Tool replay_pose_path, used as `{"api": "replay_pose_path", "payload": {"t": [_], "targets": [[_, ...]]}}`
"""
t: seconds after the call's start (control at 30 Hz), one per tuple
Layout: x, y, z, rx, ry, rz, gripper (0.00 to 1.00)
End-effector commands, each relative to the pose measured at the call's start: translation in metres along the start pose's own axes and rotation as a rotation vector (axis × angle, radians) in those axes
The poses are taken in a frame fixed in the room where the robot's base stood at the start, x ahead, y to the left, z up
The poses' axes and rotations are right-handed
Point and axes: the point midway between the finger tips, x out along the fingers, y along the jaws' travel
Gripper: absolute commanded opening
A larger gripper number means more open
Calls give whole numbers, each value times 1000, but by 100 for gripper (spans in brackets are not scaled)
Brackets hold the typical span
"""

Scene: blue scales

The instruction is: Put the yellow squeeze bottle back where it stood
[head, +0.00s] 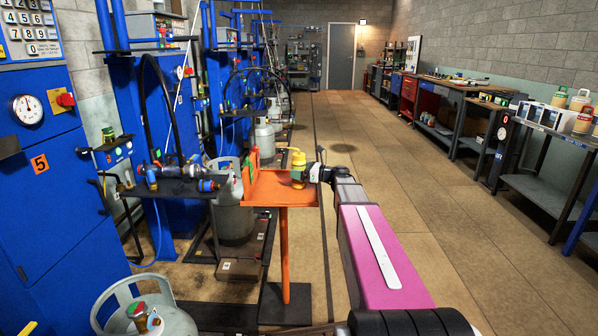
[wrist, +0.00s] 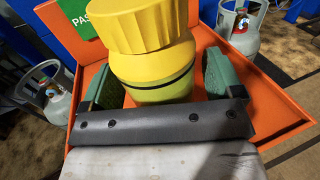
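The yellow squeeze bottle (head: 298,169) is upright at the orange tray (head: 262,196) on a post; I cannot tell whether its hidden base touches the tray floor. Its ribbed yellow cap (wrist: 150,27) and part of its body show large in the wrist view. My gripper (wrist: 162,68) has one green finger on each side of the body. Narrow gaps show beside the bottle, so the fingers look open around it. In the head view, my gripper (head: 312,172) reaches the bottle from the right.
A green sign (wrist: 82,20) stands at the tray's back in the wrist view. Grey gas cylinders (head: 232,205) stand beside and behind the tray. Blue machines (head: 50,190) line the left. Workbenches (head: 460,88) line the right wall. The floor between is clear.

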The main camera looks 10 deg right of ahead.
Motion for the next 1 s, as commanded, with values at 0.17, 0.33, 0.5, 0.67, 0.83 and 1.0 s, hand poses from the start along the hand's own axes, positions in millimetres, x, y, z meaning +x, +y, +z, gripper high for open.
{"api": "replay_pose_path", "payload": {"t": [0.17, 0.33, 0.5, 0.67, 0.83, 1.0], "targets": [[0, 0, 2, -1, 0, 0, 86], [-18, 0, 3, 0, 0, -2, 86], [-52, 1, 3, 0, 1, -4, 86], [-84, 1, 3, 0, 0, -2, 86], [-107, 0, 3, 0, 0, -1, 86], [-119, 0, 3, 0, 0, -1, 86]]}}
